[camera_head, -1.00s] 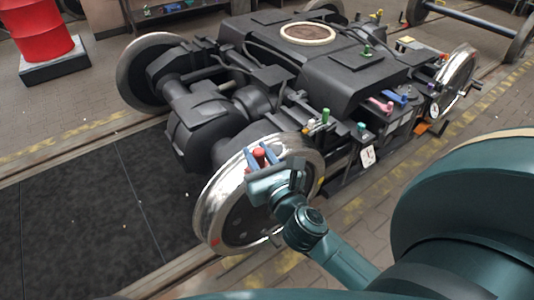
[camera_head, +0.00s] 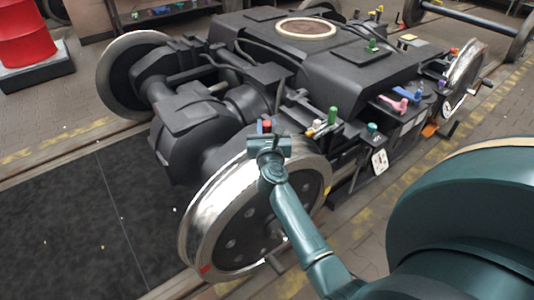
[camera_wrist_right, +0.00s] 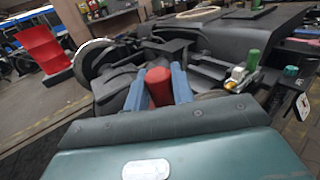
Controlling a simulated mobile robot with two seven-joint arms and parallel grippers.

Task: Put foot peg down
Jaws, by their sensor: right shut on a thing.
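My right gripper (camera_head: 267,127) is above the top rim of the near silver wheel (camera_head: 206,215) of the tram bogie. Its blue fingers are shut on a red cylindrical piece, which I take to be the foot peg. In the right wrist view the red foot peg (camera_wrist_right: 158,86) stands upright between the two blue fingers. Its lower end is hidden by the gripper body, and I cannot tell whether it touches anything. My left gripper is not in view.
The dark bogie frame (camera_head: 350,75) lies beyond the gripper. A green-topped piece (camera_head: 332,116) stands right of the gripper, with pink (camera_head: 392,103) and blue (camera_head: 407,93) pieces farther right. A red drum (camera_head: 24,35) stands at far left.

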